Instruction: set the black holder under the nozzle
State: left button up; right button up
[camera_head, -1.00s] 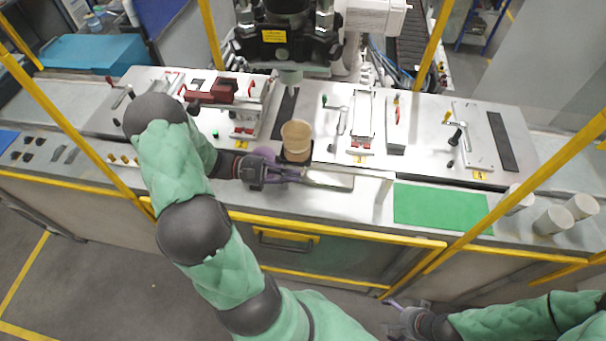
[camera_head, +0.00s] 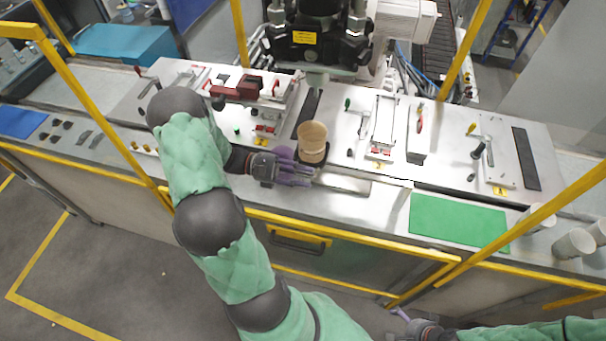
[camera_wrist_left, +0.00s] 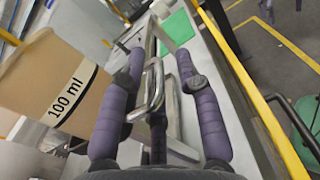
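The tan cup (camera_head: 313,138) stands upright in the black holder (camera_head: 312,158), whose dark rim shows around the cup's base. The nozzle (camera_head: 317,79) hangs from the machine, higher in the head view and nearly in line with the cup; I cannot tell if it is exactly overhead. My left gripper (camera_head: 300,170) is beside the holder's front left, its purple fingers spread. In the left wrist view the gripper (camera_wrist_left: 163,100) is open around a metal loop-like bar (camera_wrist_left: 152,88), and the cup (camera_wrist_left: 55,85) marked 100 ml is at left. My right gripper (camera_head: 402,316) is partly cut off below.
A green mat (camera_head: 458,222) lies right of the gripper, with white cups (camera_head: 574,243) beyond it. Toggle clamps and small fixtures (camera_head: 378,130) stand on the raised plate behind. Yellow frame posts (camera_head: 240,35) and the front rail (camera_head: 350,237) border the counter.

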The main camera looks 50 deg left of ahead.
pick_arm(q)
jog(key=v, duration=1.2)
jog(key=shift+a, duration=0.1)
dwell(0.4)
